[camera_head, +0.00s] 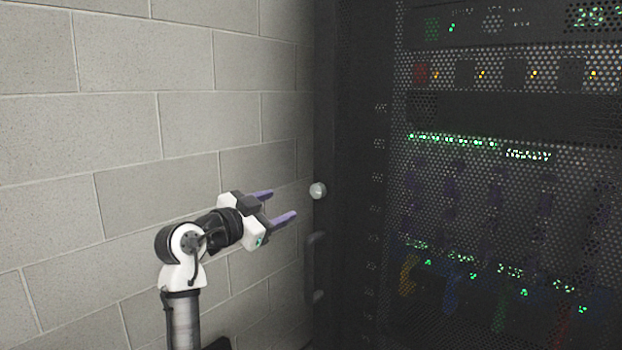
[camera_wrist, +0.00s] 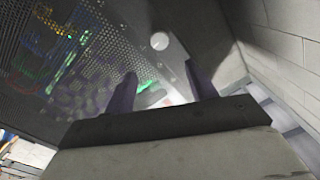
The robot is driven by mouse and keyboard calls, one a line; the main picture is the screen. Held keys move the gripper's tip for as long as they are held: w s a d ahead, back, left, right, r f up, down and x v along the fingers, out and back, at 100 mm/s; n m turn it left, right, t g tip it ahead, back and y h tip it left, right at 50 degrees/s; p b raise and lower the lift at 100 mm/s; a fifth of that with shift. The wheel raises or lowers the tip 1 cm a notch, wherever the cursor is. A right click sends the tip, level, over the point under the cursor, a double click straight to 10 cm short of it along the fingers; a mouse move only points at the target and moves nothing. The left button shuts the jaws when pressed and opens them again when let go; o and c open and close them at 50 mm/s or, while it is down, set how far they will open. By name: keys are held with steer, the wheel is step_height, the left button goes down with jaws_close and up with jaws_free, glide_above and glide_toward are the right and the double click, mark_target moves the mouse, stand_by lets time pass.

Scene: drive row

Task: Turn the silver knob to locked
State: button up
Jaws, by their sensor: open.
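The silver knob (camera_head: 318,190) is a small round knob on the dark edge of the rack door, just above a dark handle. It also shows in the wrist view (camera_wrist: 159,41), beyond my fingers and between their directions. My gripper (camera_head: 279,205) is to the left of the knob in the head view, with its two purple fingers apart, empty and pointing toward the rack. In the wrist view my gripper (camera_wrist: 163,84) also shows its fingers spread, with a gap between them and the knob. I cannot tell which way the knob is turned.
The rack's perforated door (camera_head: 480,190) fills the right side, with lit equipment and coloured cables behind it. A dark vertical handle (camera_head: 311,268) stands out below the knob. A grey block wall (camera_head: 120,120) runs behind and left of my arm.

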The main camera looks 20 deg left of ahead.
mark_target(316, 191)
steer(key=p+x, duration=0.4)
steer(key=x, duration=0.9)
steer(key=shift+w+d+f, duration=0.1)
steer(key=shift+w+d, duration=0.05)
steer(key=shift+w, duration=0.15)
steer(key=c, duration=1)
